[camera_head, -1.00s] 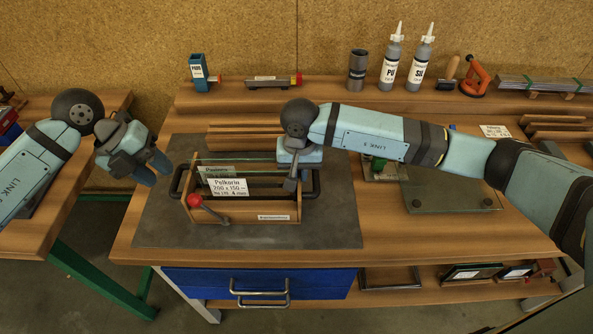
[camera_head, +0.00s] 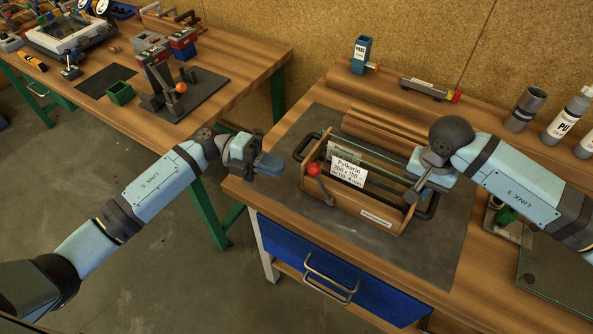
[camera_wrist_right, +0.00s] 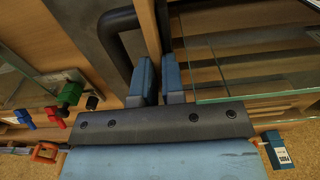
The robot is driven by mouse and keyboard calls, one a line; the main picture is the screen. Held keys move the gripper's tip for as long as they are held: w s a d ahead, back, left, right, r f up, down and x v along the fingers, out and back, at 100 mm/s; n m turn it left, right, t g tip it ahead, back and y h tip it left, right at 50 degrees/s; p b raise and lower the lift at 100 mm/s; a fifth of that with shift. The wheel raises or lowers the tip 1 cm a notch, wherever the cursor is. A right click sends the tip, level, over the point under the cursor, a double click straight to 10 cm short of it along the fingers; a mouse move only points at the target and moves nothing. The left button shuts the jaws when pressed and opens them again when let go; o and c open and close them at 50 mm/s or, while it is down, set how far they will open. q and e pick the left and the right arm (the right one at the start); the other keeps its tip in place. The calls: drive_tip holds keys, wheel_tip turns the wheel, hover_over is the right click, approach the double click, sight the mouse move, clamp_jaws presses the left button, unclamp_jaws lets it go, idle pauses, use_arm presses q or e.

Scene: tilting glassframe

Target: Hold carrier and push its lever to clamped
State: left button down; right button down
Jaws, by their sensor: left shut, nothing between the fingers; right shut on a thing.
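The wooden carrier (camera_head: 348,212) stands on the dark mat (camera_head: 297,209), holding upright glass panes with a white label (camera_head: 347,171). Its lever (camera_head: 324,189) ends in a red knob (camera_head: 314,170) at the upper left of the front; the arm slants down to the right from it. My right gripper (camera_head: 417,190) is shut on the carrier's right end wall; the right wrist view shows the wooden wall (camera_wrist_right: 151,30) between its fingers (camera_wrist_right: 159,80). My left gripper (camera_head: 277,164) is shut and empty, left of the knob with a small gap.
Dark handles (camera_head: 304,146) stick out at the carrier's ends. Wooden strips (camera_head: 385,128) lie behind it. A blue holder (camera_head: 361,54) and bottles (camera_head: 567,113) stand on the back shelf. A second bench (camera_head: 215,75) stands at the left.

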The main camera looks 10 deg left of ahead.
use_arm(q)
drive_tip(key=s+a+f+n+t+h, duration=0.2)
drive_tip(key=a+f+n+t, duration=0.2)
drive_tip(key=a+f+t, duration=0.2)
drive_tip(key=a+t, duration=0.1)
drive_tip(key=a, duration=0.1)
drive_tip(key=shift+a+n+t+h, duration=0.3)
drive_tip(key=shift+a+n+h, duration=0.05)
drive_tip(key=shift+n+h, duration=0.05)
approach(321, 184)
drive_tip(key=w+d+r, duration=0.2)
drive_tip(key=d+r, duration=0.2)
drive_tip(key=r, duration=0.1)
drive_tip(key=shift+w+a, duration=0.2)
drive_tip(key=shift+w, duration=0.05)
drive_tip(key=shift+d, duration=0.1)
